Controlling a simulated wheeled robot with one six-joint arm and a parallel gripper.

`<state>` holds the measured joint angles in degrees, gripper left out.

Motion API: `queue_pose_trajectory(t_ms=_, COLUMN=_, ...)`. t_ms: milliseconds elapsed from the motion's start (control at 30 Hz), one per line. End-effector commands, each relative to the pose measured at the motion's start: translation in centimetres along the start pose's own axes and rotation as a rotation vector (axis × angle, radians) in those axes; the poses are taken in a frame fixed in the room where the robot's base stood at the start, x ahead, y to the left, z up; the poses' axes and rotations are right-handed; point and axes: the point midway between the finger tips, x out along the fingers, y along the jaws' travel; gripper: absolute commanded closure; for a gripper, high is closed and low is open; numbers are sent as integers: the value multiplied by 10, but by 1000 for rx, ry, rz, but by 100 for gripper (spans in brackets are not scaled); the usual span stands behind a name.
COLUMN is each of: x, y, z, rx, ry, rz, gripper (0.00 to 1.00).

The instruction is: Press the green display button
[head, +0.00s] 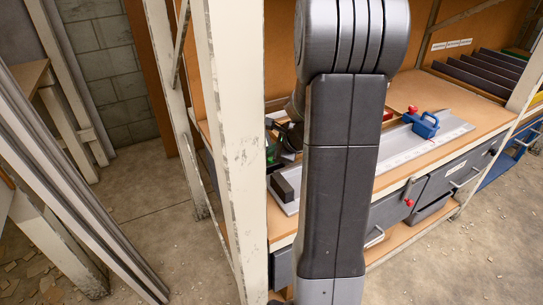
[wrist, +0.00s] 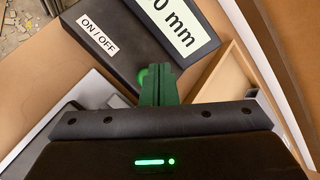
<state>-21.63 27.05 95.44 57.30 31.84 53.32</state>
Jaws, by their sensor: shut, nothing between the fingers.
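The display is a black box (wrist: 120,40) in the wrist view, with a white ON/OFF label and a pale screen reading "0 mm" (wrist: 180,28). The green button (wrist: 122,99) is on the box below the label, and my fingers hide much of it. My gripper (wrist: 158,70) is shut and empty, its dark green fingers side by side in front of the button. I cannot tell whether the fingertips touch it. In the head view my arm hides most of this area.
A wooden workbench (head: 425,95) carries a long metal rail with a blue block (head: 423,124) on it. A pale rack post (head: 236,150) stands left of my arm. A wooden tray (wrist: 228,85) lies right of the display. Open floor (head: 145,205) lies at left.

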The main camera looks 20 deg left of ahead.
Motion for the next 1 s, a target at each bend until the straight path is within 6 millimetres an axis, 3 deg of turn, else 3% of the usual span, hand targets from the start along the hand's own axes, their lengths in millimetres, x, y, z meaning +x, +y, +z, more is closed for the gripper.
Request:
queue_pose_trajectory(t_ms=367, x=-3, y=-3, z=3, rx=0, ry=0, rz=0, gripper=100)
queue_pose_trajectory(t_ms=1000, x=-44, y=-32, z=32, rx=0, ry=0, rz=0, gripper=100)
